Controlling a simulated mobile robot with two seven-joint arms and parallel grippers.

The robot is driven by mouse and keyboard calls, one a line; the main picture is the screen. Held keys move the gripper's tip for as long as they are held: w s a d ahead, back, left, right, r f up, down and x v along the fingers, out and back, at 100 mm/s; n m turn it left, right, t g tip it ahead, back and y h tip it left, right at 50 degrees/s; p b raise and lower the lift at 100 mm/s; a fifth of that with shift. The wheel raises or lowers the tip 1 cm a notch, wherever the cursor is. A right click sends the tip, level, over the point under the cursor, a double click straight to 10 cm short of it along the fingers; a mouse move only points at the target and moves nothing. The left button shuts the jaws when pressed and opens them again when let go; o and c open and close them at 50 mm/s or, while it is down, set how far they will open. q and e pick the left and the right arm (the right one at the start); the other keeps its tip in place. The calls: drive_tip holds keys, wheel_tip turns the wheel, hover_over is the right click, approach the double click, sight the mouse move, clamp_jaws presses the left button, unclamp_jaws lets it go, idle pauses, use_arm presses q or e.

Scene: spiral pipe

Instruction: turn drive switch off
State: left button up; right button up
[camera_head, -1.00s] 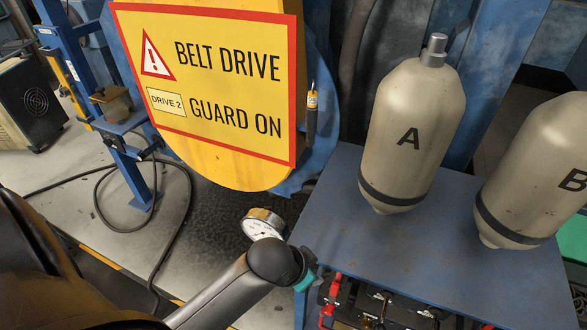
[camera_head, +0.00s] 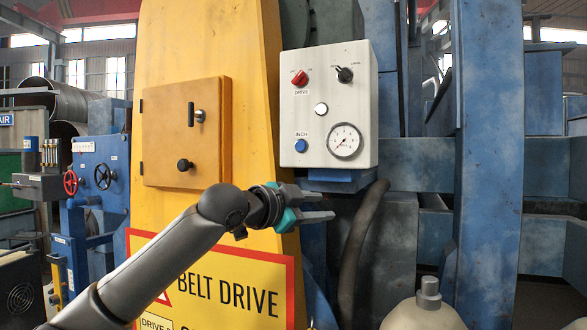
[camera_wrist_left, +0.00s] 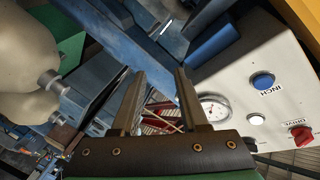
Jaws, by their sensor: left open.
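The drive switch is a red knob (camera_head: 299,78) at the upper left of a light grey control box (camera_head: 329,150), above the label DRIVE. Its handle looks tilted. In the left wrist view the red knob (camera_wrist_left: 301,134) is at the lower right. My left gripper (camera_head: 326,206) is open and empty, below the control box and pointing right. In the left wrist view its two fingers (camera_wrist_left: 158,100) stand apart with nothing between them. My right gripper is not in view.
The box also carries a black selector (camera_head: 345,74), a white button (camera_head: 321,109), a blue INCH button (camera_head: 300,145) and a gauge (camera_head: 344,141). A yellow hatch box (camera_head: 184,132) is to its left. A blue column (camera_head: 487,150) stands at right.

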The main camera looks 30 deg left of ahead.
use_arm(q)
drive_tip(key=s+a+r+t, duration=0.1)
drive_tip(key=s+a+r, duration=0.1)
drive_tip(key=r, duration=0.4)
drive_tip(key=s+a+r+t, duration=0.1)
drive_tip(key=s+a+r, duration=0.15)
drive_tip(key=r, duration=0.35)
drive_tip(key=t, duration=0.3)
approach(296, 78)
drive_tip(key=shift+y, duration=0.3)
drive_tip(key=p+x, duration=0.7)
drive_tip(key=shift+w+d+r, duration=0.2)
drive_tip(key=shift+w+r, duration=0.05)
drive_tip(key=shift+w+p, duration=0.3)
drive_tip(key=shift+w, duration=0.45)
clamp_jaws()
